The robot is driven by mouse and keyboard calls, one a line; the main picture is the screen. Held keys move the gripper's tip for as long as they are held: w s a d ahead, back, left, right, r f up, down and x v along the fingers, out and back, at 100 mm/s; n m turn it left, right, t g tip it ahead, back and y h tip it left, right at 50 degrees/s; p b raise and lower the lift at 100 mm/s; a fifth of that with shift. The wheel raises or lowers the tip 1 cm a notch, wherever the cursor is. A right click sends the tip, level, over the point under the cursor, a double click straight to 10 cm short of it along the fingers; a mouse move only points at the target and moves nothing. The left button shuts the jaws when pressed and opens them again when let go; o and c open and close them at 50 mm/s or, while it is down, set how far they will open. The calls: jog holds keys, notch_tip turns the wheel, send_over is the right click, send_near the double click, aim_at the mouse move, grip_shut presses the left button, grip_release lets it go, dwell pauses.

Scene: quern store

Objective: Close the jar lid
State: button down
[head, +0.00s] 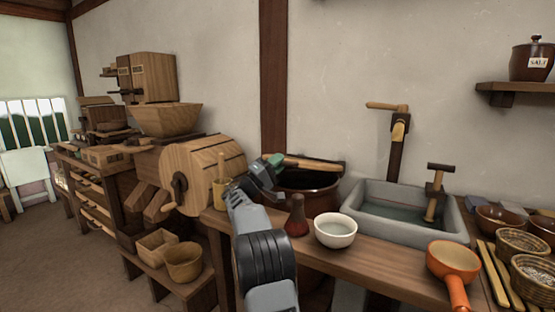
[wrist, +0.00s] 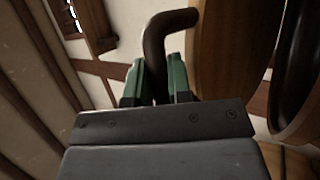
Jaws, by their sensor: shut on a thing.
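A large brown jar (head: 312,200) stands behind the bench in the head view. Its wooden lid (head: 305,162) shows nearly edge-on above the dark mouth, apart from the rim at the front. My gripper (head: 268,168) is at the lid's left end. In the wrist view, the green fingers of my gripper (wrist: 160,85) are shut on a dark, bent handle (wrist: 157,50). A large wooden round (wrist: 235,45), probably the lid, is right beside the fingers, with a second curved brown rim (wrist: 295,75) further right.
A dark red bottle-shaped thing (head: 297,216) and a white bowl (head: 336,230) stand in front of the jar. A stone sink (head: 457,228) is to the right. A wooden drum (head: 200,172) is close on the left. A lidded salt jar (head: 532,60) sits on a shelf.

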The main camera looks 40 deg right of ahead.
jog(key=shift+s+f, duration=0.1)
jog(key=shift+f, duration=0.05)
jog(key=c, duration=1.3)
grip_release()
jog(key=shift+d, duration=0.15)
jog(key=shift+c, duration=0.2)
jog(key=shift+o, duration=1.4)
